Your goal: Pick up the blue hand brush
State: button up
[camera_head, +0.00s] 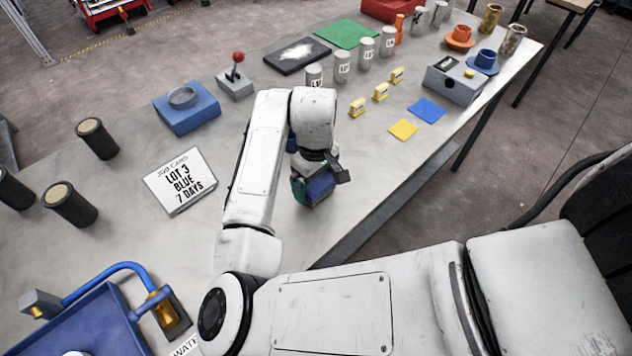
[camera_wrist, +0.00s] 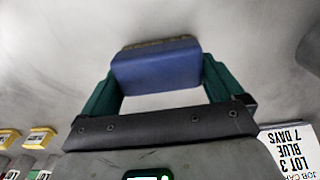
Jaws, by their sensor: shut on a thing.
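The blue hand brush (camera_head: 319,188) is a blue block between the green fingers of my gripper (camera_head: 314,190), near the middle of the table. In the wrist view the brush (camera_wrist: 156,66) spans the gap between both fingers of my gripper (camera_wrist: 160,82), with a thin dark brownish strip along its far edge. My gripper is shut on it. I cannot tell whether the brush touches the grey table (camera_head: 345,210) or hangs just above it. My wrist and fingers hide part of it in the head view.
A job card (camera_head: 180,181) reading "LOT 3 BLUE 7 DAYS" stands left of my arm. Yellow blocks (camera_head: 381,92), a yellow square (camera_head: 404,130) and a blue square (camera_head: 427,110) lie to the right. Dark cylinders (camera_head: 97,138) stand at left. The table's front edge is close to the brush.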

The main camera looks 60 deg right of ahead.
jog(key=shift+r, duration=0.45)
jog(key=s+a+r, duration=0.3)
jog(key=s+r, duration=0.8)
jog(key=s, duration=0.2)
jog(key=shift+s+a+r, duration=0.25)
jog(key=shift+s+r, duration=0.05)
jog(key=shift+s, duration=0.05)
